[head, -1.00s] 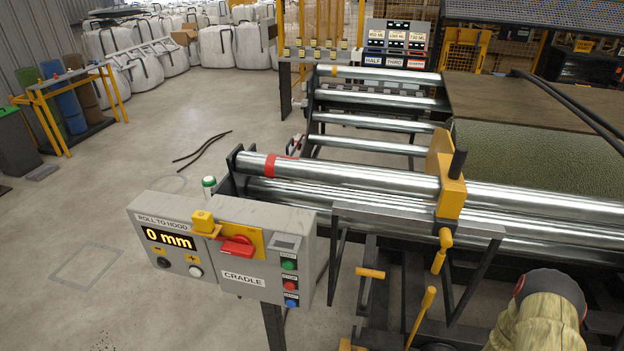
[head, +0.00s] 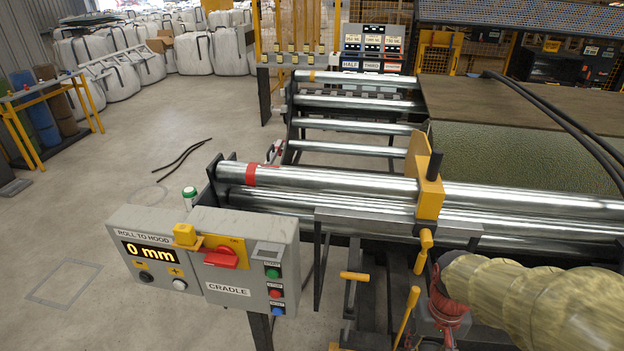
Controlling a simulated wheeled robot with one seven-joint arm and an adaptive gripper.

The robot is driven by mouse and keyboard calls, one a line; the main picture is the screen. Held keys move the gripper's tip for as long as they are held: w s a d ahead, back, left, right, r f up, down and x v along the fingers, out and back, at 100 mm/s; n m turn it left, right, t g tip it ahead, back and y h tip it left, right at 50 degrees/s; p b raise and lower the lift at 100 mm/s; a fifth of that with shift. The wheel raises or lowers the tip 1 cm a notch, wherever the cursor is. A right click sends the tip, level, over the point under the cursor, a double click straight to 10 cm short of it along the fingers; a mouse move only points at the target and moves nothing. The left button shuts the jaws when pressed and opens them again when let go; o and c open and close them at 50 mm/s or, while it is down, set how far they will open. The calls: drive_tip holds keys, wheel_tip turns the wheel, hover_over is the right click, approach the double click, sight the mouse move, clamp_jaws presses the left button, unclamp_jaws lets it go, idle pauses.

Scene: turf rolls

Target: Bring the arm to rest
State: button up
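My arm, in a tan ribbed sleeve, reaches in from the right edge of the head view at the lower right. Its end bends down past a dark cap to red and grey parts at the bottom edge. No gripper fingers show, so I cannot see what they hold. The arm appears in front of the roller cradle's frame; whether it touches anything I cannot tell.
A grey control box (head: 207,262) reading "0 mm" stands left of my arm. Steel rollers (head: 330,180) with a yellow bracket (head: 429,190) lie behind it. A yellow-handled lever (head: 408,310) stands close left of my arm's end. The concrete floor at left is mostly clear.

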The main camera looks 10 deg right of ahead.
drive_tip(key=s+a+r+n+t, duration=0.1)
drive_tip(key=a+r+t, duration=0.2)
drive_tip(key=a+r, duration=0.2)
drive_tip(key=s+a+r+n+t, duration=0.1)
drive_tip(key=a+r, duration=0.4)
drive_tip(key=r, duration=0.7)
drive_tip(key=shift+s+r+n+t+p, duration=0.25)
drive_tip(key=shift+n+t, duration=0.25)
drive_tip(key=shift+t, duration=0.4)
drive_tip(key=shift+a, duration=0.1)
